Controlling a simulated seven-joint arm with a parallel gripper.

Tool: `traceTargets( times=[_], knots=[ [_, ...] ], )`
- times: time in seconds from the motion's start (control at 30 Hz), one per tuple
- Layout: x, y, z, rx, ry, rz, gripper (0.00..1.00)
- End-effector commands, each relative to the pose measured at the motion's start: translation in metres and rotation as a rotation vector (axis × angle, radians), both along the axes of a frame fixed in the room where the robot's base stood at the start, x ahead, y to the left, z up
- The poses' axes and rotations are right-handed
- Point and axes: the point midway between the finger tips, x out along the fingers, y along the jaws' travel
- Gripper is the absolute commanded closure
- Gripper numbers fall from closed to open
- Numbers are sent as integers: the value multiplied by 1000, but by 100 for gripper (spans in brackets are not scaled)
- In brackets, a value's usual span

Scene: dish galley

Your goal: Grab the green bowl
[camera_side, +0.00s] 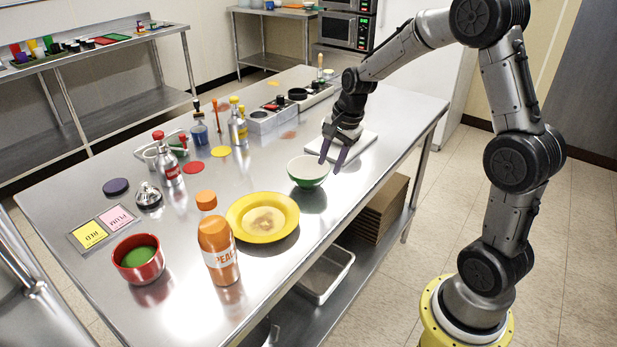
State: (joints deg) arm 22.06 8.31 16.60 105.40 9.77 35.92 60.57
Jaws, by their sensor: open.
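The green bowl (305,179), with a white inside, is upright on the steel table near its right edge. My gripper (332,160) points down at the bowl's right rim, with its dark fingers apart. One finger overlaps the bowl's rim in the picture and the other is just to the right of it. I cannot tell whether a finger touches the bowl.
A yellow plate (240,212), an orange bottle (217,250) and a red bowl (126,270) with green contents stand nearer the camera. A white board (352,152) lies behind my gripper. Bottles and a burner unit (268,121) stand further back.

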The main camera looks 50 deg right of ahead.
Motion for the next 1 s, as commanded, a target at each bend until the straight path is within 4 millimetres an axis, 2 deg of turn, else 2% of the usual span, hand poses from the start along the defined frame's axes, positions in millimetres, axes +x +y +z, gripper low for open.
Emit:
traceTargets(
  times=[0.17,0.43,0.73,0.77,0.97,1.0],
  knots=[
    [4,-2,-14,1,4,-1,58],
    [14,-5,-47,1,2,0,58],
    [16,-6,-52,0,0,1,58],
    [16,-6,-52,0,0,1,62],
    [16,-6,-52,0,0,1,98],
    [16,-6,-52,0,0,1,100]
  ],
)
